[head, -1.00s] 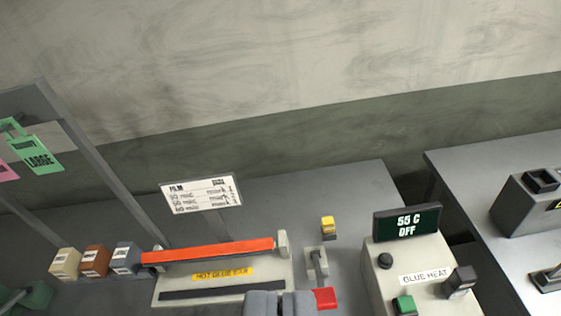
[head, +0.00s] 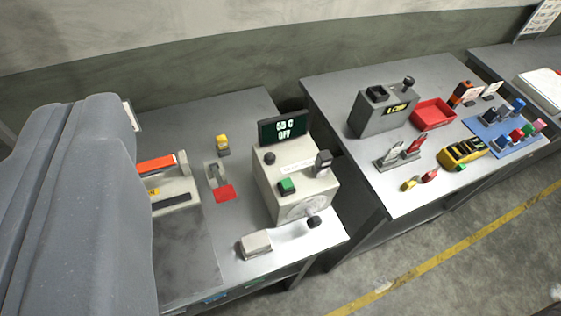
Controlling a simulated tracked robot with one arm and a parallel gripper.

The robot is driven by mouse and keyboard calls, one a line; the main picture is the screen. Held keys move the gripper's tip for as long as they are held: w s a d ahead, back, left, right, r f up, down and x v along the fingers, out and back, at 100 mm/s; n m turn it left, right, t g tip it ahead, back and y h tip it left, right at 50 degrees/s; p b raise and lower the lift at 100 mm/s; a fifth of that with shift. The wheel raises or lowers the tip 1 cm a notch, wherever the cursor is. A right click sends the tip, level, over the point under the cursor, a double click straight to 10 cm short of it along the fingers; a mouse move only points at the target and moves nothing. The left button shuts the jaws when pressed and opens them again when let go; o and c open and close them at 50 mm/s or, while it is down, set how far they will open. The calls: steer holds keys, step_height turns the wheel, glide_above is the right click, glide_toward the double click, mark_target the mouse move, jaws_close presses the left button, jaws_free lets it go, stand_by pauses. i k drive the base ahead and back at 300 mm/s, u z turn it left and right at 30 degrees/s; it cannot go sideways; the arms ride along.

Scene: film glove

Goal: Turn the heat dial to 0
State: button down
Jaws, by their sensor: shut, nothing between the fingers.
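The cream glue heat box (head: 265,190) stands on the near grey bench. Its dark display (head: 283,128) shows a temperature, blurred, above "OFF". A pale round scale (head: 300,209) is on its front face, with a black knob (head: 314,222) sticking out there, likely the heat dial; its setting is unreadable. The top carries a small black knob (head: 270,158), a green button (head: 287,186) and a dark grey switch (head: 323,160). My gripper (head: 82,108) looms large and grey at the left, shut and empty, apart from the box. It hides the bench's left part.
A red-orange bar fixture (head: 157,164), a lever with a red pad (head: 224,193) and a yellow block (head: 222,143) sit left of the box. A pale block (head: 256,243) lies in front. A second bench (head: 400,190) stands right, past a gap.

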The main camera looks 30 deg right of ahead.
mark_target(313, 221)
steer(key=u, duration=0.1)
steer(key=k, duration=1.05)
steer(key=z, duration=0.55)
